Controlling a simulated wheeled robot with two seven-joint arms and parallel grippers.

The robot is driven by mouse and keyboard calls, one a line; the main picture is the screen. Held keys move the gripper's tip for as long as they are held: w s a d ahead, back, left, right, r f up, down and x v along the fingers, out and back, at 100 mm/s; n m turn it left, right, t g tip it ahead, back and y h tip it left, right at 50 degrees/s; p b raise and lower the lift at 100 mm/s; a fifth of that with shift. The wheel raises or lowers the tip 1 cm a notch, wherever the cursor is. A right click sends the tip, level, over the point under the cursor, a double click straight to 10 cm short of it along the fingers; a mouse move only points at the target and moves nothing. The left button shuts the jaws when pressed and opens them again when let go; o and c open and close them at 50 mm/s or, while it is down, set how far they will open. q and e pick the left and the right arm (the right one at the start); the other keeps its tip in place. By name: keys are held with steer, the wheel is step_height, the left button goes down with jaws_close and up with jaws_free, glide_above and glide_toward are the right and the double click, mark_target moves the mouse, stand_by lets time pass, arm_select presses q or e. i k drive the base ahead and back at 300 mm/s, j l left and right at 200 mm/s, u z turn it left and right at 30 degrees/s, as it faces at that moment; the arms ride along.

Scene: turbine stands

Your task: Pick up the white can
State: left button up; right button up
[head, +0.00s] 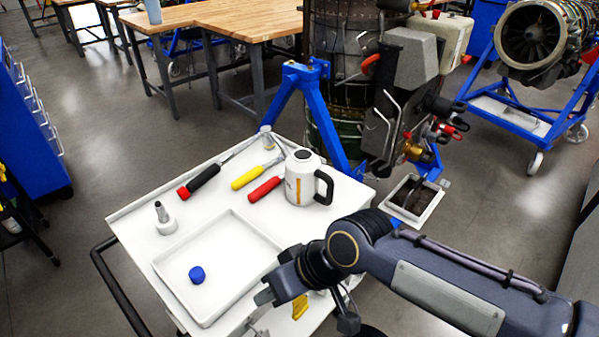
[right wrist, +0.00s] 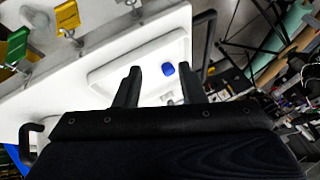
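The white can (head: 298,185) has a black handle on its right side and a dark top. It stands upright near the back right of the white cart top. My right gripper (head: 264,298) is over the front right of the cart, beside the shallow white tray, well apart from the can. In the right wrist view its two fingers (right wrist: 160,88) are spread with nothing held between them. The can cannot be made out clearly in that view. My left gripper is not in view.
A blue cap (head: 196,274) lies in the shallow tray (head: 220,222). Red (head: 265,189), yellow (head: 250,178) and black-red (head: 203,180) handled tools lie left of the can. A small white bottle (head: 267,138) stands behind. A blue stand (head: 290,90) rises behind the cart.

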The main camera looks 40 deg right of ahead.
mark_target(303, 173)
steer(key=z, duration=1.6)
